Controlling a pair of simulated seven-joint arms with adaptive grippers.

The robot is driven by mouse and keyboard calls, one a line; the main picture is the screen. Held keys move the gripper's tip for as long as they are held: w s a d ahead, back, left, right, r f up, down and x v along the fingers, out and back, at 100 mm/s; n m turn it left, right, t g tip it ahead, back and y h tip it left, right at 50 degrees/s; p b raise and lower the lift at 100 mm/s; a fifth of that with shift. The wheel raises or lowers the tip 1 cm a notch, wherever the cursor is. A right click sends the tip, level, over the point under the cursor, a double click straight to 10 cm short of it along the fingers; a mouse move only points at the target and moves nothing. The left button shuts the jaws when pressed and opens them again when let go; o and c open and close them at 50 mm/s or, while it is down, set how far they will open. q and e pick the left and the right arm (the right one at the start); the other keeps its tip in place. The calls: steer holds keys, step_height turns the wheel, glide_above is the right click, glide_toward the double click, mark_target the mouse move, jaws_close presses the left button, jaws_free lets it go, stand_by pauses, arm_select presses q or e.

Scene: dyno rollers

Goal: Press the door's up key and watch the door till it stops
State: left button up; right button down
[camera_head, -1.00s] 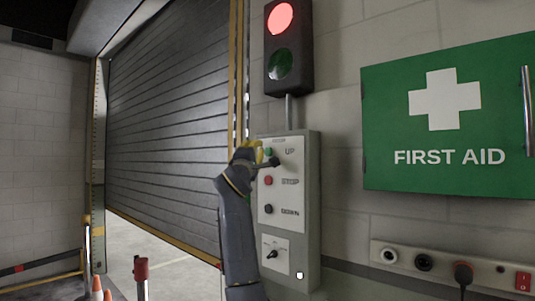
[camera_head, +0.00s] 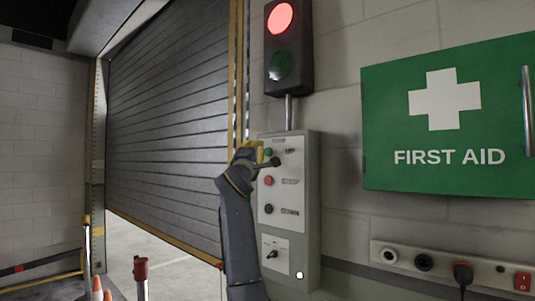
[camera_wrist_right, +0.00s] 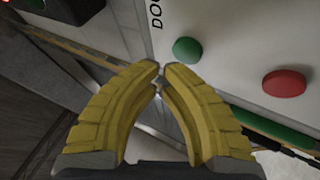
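The grey control box (camera_head: 306,215) has a green up key (camera_head: 268,152), a red stop key (camera_head: 268,180) and a black down key (camera_head: 268,209). My right gripper (camera_head: 262,153) is at the up key's height, close to the box face. In the right wrist view its yellow fingertips (camera_wrist_right: 159,70) meet, with nothing between them. The green key (camera_wrist_right: 187,50) shows just right of the tips there, apart from them in the picture; I cannot tell any contact. The slatted door (camera_head: 170,125) stands partly up, with a gap beneath. My left gripper is not in view.
A signal lamp (camera_head: 281,18) above the box glows red; its green lamp is dark. A green first aid cabinet (camera_head: 445,175) hangs at right, above a socket strip (camera_head: 490,277). A red-topped post (camera_head: 141,268) and cones (camera_head: 97,290) stand at lower left.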

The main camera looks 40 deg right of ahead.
steer(key=shift+w+d, duration=0.2)
steer(key=shift+d, duration=0.6)
stand_by(1.4)
stand_by(0.5)
steer(key=shift+s+a, duration=0.2)
steer(key=shift+a, duration=0.6)
steer(key=shift+a, duration=0.1)
steer(key=shift+s+a, duration=0.2)
steer(key=shift+a, duration=0.55)
steer(key=shift+s+a, duration=0.2)
steer(key=shift+a, duration=0.6)
steer(key=shift+s+a, duration=0.2)
steer(key=shift+a, duration=0.55)
